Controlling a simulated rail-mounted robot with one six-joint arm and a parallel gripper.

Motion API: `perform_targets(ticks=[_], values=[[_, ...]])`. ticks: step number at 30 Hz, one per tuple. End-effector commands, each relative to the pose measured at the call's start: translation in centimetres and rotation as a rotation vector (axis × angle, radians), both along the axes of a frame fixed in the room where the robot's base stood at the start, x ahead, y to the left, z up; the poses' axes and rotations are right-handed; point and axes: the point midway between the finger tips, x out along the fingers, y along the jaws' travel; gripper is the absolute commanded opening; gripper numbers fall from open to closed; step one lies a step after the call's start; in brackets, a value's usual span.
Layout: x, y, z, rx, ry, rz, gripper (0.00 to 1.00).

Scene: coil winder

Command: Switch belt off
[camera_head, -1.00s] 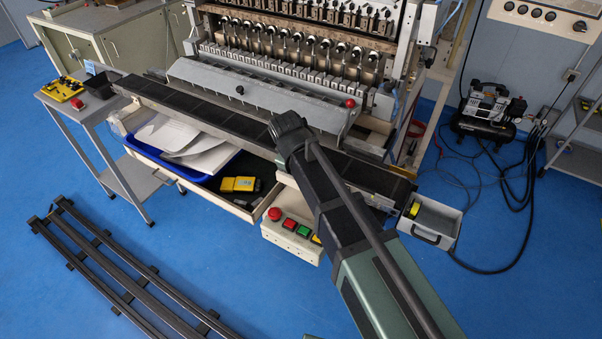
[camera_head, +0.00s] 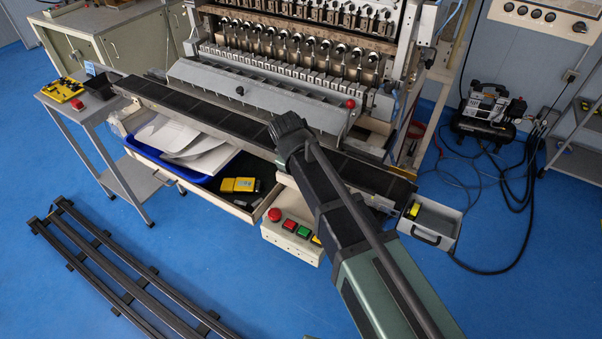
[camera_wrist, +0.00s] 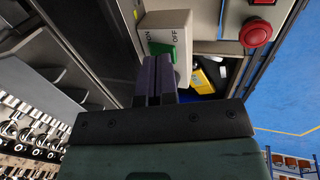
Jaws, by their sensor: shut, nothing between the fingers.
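The belt switch is a pale box (camera_wrist: 178,20) marked ON at the left and OFF at the right in the wrist view. Its green rocker (camera_wrist: 163,48) lies below the lettering and is partly hidden by my gripper (camera_wrist: 158,63). My gripper is shut, with its two dark fingers together and their tips at the rocker. I cannot tell whether they touch it or which way the rocker is tilted. The dark belt (camera_head: 205,117) runs along the front of the machine in the head view. The arm hides the switch and fingers there.
A control box has a red mushroom button (camera_head: 274,214), which also shows in the wrist view (camera_wrist: 256,32). An open drawer holds papers (camera_head: 180,138) and a yellow device (camera_head: 240,185). A grey bin (camera_head: 432,224) hangs at the belt's right end. Dark rails (camera_head: 125,270) lie on the floor.

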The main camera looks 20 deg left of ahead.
Motion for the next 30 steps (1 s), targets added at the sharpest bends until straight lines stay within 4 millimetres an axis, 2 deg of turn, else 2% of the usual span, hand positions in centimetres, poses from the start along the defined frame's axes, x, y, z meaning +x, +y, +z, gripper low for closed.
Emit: perform_targets(ticks=[30], values=[[0.0,0.0,-0.78,0.0,0.0,0.0,0.0]])
